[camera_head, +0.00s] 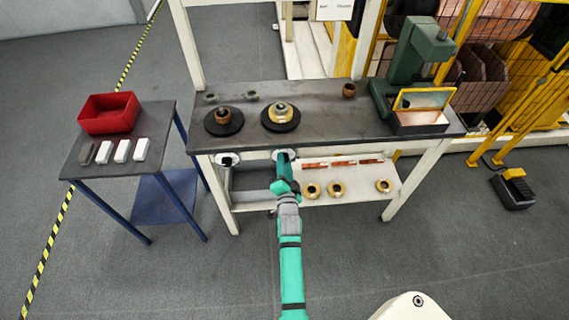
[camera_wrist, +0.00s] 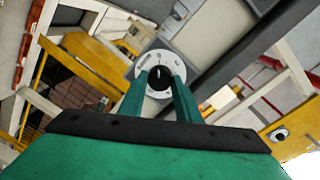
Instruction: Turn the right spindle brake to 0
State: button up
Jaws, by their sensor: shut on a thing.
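The right spindle brake is a black knob (camera_wrist: 159,85) on a round white dial (camera_wrist: 147,66), seen in the wrist view. A light pointer mark shows on the knob; the dial's markings are too small to read. In the head view its dial (camera_head: 293,153) sits on the front edge of the dark bench, partly hidden by my gripper (camera_head: 284,158). My gripper's two green fingers (camera_wrist: 160,80) are on either side of the knob and shut on it. The left brake's white dial (camera_head: 228,159) has a black knob and is untouched.
Two dark round spindle plates (camera_head: 223,121) (camera_head: 281,118) stand on the bench top (camera_head: 320,105). A green press (camera_head: 412,60) stands at its right end. Copper strips (camera_head: 343,163) and several brass rings lie on the shelf below. A side table with a red bin (camera_head: 108,113) stands left.

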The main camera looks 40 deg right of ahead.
dwell(0.6)
jog(key=o, duration=1.1)
jog(key=shift+c, duration=0.2)
jog(key=v, duration=1)
jog(key=shift+s+a, duration=0.2)
jog(key=shift+a, duration=0.05)
jog(key=shift+a, duration=0.1)
jog(key=shift+s, duration=0.1)
